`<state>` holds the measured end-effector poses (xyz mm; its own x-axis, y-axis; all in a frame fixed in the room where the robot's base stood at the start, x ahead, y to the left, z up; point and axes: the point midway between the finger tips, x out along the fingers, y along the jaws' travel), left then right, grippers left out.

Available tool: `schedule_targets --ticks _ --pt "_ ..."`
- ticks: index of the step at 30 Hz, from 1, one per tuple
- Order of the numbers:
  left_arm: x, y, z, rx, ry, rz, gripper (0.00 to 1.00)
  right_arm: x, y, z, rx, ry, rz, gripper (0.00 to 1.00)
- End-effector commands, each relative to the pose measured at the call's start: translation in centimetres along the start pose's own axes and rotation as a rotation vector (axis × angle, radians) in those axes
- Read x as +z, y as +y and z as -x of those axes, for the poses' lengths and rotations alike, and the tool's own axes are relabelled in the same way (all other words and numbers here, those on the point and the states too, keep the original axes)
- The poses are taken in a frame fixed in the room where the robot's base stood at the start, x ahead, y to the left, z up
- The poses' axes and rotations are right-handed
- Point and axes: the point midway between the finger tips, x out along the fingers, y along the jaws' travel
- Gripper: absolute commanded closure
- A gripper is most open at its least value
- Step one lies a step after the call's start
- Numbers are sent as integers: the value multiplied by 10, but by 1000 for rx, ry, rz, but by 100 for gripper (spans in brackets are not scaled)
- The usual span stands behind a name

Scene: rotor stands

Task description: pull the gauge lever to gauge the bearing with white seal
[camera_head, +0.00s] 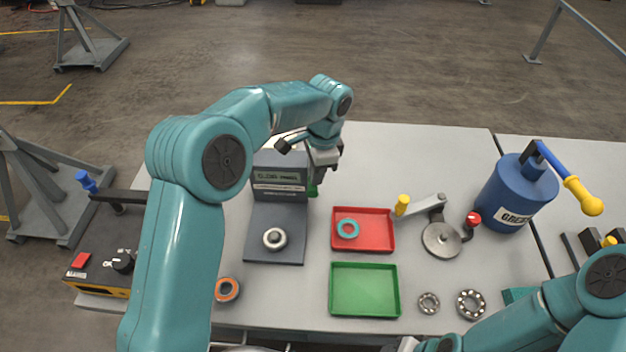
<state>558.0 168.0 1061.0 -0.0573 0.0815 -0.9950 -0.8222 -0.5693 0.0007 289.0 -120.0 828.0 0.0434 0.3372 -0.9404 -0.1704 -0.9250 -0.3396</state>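The gauge (279,178) is a dark grey stand with a small display and a flat base plate. The bearing with white seal (274,239) lies on that base plate. A green piece (313,190), which looks like the gauge lever's grip, shows at the gauge's right side; most of the lever is hidden behind my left gripper. My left gripper (318,168) is at the top right of the gauge, right by the green piece; its fingers are too small and covered to tell their opening. My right arm is at the bottom right, its gripper barely showing at the lower edge.
A red tray (379,232) holds a bearing with teal seal (347,229). A green tray (364,290) is empty. An orange-sealed bearing (227,289) and two open bearings lie on the table. A lever press (441,238) and a blue grease can (516,195) stand right.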

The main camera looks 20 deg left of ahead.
Motion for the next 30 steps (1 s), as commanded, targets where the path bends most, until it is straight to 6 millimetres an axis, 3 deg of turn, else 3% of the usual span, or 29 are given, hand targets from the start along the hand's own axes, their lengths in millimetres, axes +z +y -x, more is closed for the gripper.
schedule_targets --ticks 2,8,12,16,25,30 --pt "-2 0 -16 -1 0 0 100 0 4 -11 0 0 0 57" --pt "-3 0 -10 -1 1 -1 100 0 2 -4 0 0 0 57" --pt "-19 0 2 -1 1 -4 100 0 -6 16 0 0 0 57" --pt "-30 0 1 -2 1 -2 100 0 -4 11 0 0 0 57" --pt "-30 0 3 -2 1 -1 100 0 -4 10 0 0 0 57" --pt "-32 -1 18 -5 5 0 100 0 -2 6 0 0 0 57"
